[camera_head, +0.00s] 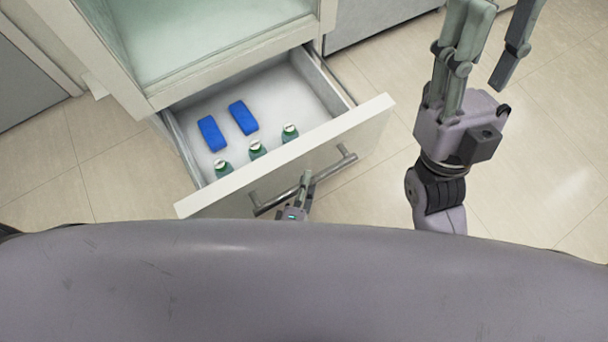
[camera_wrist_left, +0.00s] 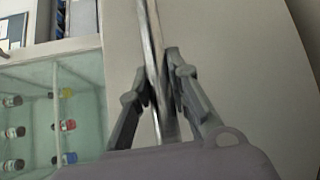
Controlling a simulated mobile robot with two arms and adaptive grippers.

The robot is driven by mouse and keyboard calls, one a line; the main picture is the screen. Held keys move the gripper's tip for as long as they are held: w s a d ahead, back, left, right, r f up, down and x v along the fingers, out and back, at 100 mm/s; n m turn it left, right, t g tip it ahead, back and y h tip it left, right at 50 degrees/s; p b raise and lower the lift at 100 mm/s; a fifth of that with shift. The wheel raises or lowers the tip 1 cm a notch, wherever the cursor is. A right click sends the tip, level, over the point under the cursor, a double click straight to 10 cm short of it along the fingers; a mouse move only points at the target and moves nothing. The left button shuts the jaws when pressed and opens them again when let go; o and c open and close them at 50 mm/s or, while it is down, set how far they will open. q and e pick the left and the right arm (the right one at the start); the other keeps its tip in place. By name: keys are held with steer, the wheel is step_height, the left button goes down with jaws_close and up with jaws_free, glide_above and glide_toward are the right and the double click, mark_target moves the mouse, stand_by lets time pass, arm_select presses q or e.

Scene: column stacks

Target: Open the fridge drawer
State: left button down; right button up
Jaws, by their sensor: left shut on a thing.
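The fridge drawer (camera_head: 372,122) is pulled out from the white fridge (camera_head: 140,88), and its inside shows from above. A metal bar handle (camera_head: 333,167) runs along the drawer's front. My left gripper (camera_head: 306,180) is at the middle of this handle. In the left wrist view the fingers of my left gripper (camera_wrist_left: 156,85) are shut on the handle bar (camera_wrist_left: 152,35), which passes between them. My right gripper (camera_head: 505,30) is raised at the upper right, away from the drawer, with its fingers apart and empty.
Two blue blocks (camera_head: 242,117) and three green bottles with white caps (camera_head: 290,132) are in the drawer. A glass-fronted compartment (camera_head: 190,30) is above it. Tiled floor (camera_head: 555,150) is free to the right. The left wrist view shows several bottles (camera_wrist_left: 68,125) behind glass.

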arm_select(q)
steer(key=c, duration=1.5)
jaws_free()
steer(key=v, duration=1.2)
steer(key=shift+s+f, duration=0.1)
